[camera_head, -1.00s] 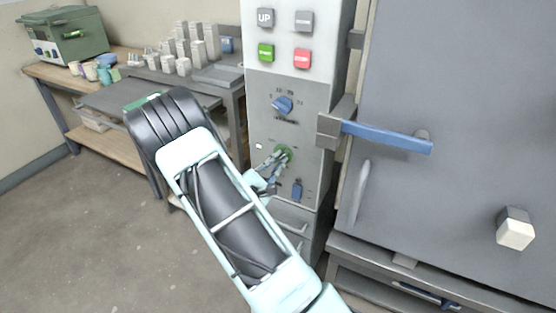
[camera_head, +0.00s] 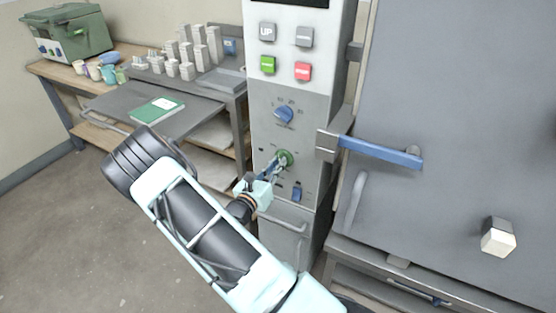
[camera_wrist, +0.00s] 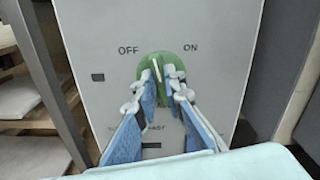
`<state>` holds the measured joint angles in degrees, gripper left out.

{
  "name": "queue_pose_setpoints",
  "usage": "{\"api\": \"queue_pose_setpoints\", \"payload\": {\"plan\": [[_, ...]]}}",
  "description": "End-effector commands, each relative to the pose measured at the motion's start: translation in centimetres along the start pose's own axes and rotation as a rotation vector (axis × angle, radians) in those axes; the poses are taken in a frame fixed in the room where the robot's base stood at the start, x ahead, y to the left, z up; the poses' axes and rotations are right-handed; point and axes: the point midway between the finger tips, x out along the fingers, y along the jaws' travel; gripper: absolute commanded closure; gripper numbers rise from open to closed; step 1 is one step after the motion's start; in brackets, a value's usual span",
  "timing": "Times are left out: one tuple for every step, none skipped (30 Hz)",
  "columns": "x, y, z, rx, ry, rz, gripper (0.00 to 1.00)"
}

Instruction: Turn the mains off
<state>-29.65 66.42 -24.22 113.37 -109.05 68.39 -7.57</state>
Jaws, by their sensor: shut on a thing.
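The mains switch is a round green knob (camera_head: 285,157) on the lower grey panel of the control column. In the wrist view the green knob (camera_wrist: 149,62) sits between the printed words OFF on the left and ON on the right. In the head view my gripper (camera_head: 275,165) reaches the knob from the lower left. A small square indicator (camera_wrist: 98,77) left of the knob is dark.
A blue dial (camera_head: 284,115) sits above the knob and a blue switch (camera_head: 297,193) below it. UP, green and red STOP (camera_head: 303,71) buttons are higher up. A kiln door with a blue handle (camera_head: 380,152) stands close on the right. A bench with a green book (camera_head: 157,110) is left.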

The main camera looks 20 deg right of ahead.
Motion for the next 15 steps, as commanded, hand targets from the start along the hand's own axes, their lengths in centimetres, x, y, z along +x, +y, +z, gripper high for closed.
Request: {"api": "queue_pose_setpoints", "payload": {"plan": [[-0.05,-0.01,0.28,-0.045,0.000,0.001,1.00],[-0.04,0.00,0.29,-0.073,0.000,0.001,1.00],[-0.04,0.03,0.28,-0.111,0.000,0.002,1.00],[-0.05,0.07,0.26,-0.139,-0.001,0.002,1.00],[-0.07,0.12,0.26,-0.167,-0.001,0.002,1.00],[-0.07,0.16,0.26,-0.202,-0.001,0.002,1.00],[-0.06,0.15,0.23,-0.228,0.000,0.002,1.00],[-0.05,0.14,0.20,-0.253,0.000,0.002,1.00],[-0.04,0.15,0.18,-0.286,0.000,0.001,1.00],[-0.03,0.16,0.18,-0.310,0.000,0.001,1.00],[-0.03,0.18,0.18,-0.334,0.000,0.001,1.00],[-0.04,0.22,0.14,-0.363,-0.001,0.002,1.00],[-0.05,0.25,0.12,-0.383,-0.001,0.002,1.00],[-0.06,0.27,0.10,-0.403,0.000,0.002,1.00],[-0.06,0.30,0.08,-0.427,0.000,0.002,1.00]]}}
